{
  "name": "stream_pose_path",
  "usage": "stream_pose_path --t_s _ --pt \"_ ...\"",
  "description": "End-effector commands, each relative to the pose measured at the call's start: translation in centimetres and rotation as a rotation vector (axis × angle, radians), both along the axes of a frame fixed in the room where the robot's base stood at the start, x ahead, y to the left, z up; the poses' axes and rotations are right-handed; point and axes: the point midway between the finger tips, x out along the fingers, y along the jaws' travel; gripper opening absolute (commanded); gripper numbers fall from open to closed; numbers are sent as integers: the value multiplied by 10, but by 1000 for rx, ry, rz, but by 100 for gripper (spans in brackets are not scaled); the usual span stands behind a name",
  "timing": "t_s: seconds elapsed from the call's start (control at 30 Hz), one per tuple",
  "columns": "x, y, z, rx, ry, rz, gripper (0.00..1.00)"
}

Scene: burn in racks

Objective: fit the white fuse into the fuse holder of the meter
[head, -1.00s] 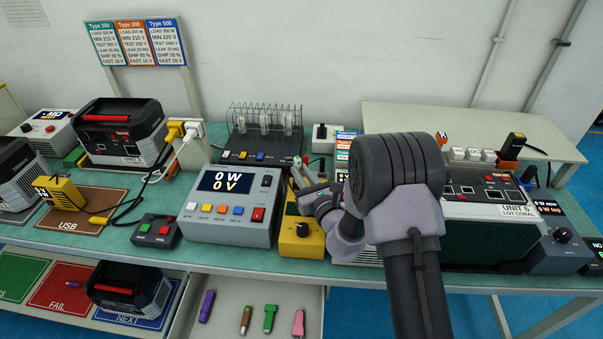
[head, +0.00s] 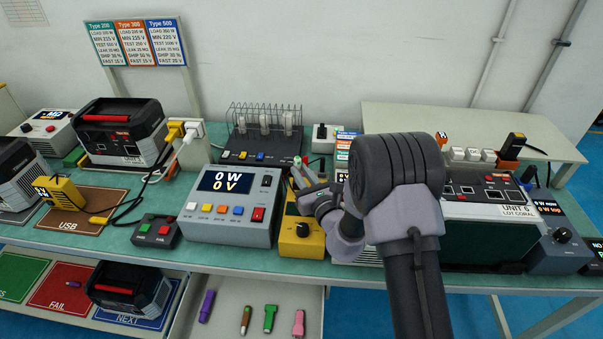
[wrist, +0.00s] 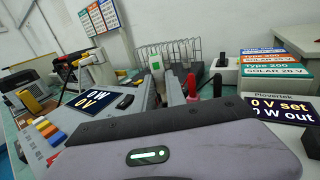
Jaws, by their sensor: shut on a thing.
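The yellow meter (head: 300,232) stands on the bench at the middle of the head view, with a dark knob on its front. The grey gripper body fills the bottom of the wrist view, and the fingertips (wrist: 190,90) point away from that camera.
A grey power console (head: 232,205) reading 0 W and 0 V stands close left of the meter. A wire rack (head: 264,120) is behind it. A large unit (head: 495,205) stands right of my arm. An open drawer (head: 250,310) with several coloured sticks is below.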

Motion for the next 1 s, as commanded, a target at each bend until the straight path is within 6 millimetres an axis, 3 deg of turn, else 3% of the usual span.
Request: stream_pose_path --t_s 0.5,0.53,0.63,1.0 --pt "0 0 -13 0 0 0 0" --pt "0 0 -13 0 0 0 20" --pt "0 0 -12 0 1 0 40" --pt "0 0 -7 0 1 0 42"
